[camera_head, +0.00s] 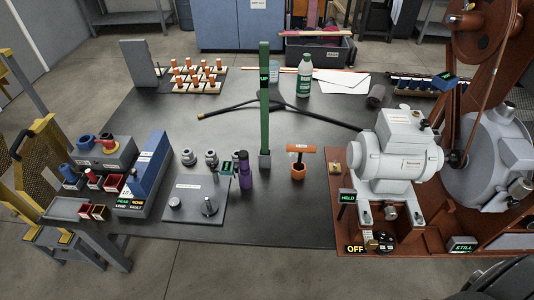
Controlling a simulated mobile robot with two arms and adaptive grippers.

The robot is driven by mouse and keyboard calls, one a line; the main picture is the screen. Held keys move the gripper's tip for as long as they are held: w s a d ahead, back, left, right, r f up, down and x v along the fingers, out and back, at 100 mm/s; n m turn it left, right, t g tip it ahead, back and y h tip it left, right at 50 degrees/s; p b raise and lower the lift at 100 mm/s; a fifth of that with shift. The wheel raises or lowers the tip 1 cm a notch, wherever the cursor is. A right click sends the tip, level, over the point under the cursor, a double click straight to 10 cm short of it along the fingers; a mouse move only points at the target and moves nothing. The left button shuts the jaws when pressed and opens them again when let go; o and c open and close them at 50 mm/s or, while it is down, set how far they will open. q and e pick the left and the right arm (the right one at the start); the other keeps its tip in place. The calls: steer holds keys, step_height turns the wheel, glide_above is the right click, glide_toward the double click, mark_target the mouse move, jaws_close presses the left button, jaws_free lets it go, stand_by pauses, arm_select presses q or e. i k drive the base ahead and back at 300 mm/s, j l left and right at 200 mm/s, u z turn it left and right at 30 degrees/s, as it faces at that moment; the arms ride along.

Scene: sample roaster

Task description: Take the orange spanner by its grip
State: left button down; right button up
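The orange spanner (298,173) stands upright near the front middle of the dark table (270,215). It is T-shaped, with a horizontal orange grip (307,149) on top, a short shaft and a wider orange foot below. A pale label shows on the grip. I cannot tell whether the foot sits on a fitting. Nothing holds the spanner. Neither of my grippers shows in the head view.
A tall green lever (264,105) and a purple bottle (245,172) stand left of the spanner. A grey motor (395,160) on a brown base is to the right. A black cable (235,107) lies behind. Bare table lies in front.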

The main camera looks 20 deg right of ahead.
mark_target(299, 149)
steer(key=i+l+z, duration=0.1)
steer(key=l+z, duration=0.3)
steer(key=i+l+z, duration=0.1)
steer(key=z, duration=0.3)
steer(key=i+l+z, duration=0.15)
steer(key=z, duration=0.3)
steer(key=i+l, duration=0.05)
steer(key=l, duration=0.05)
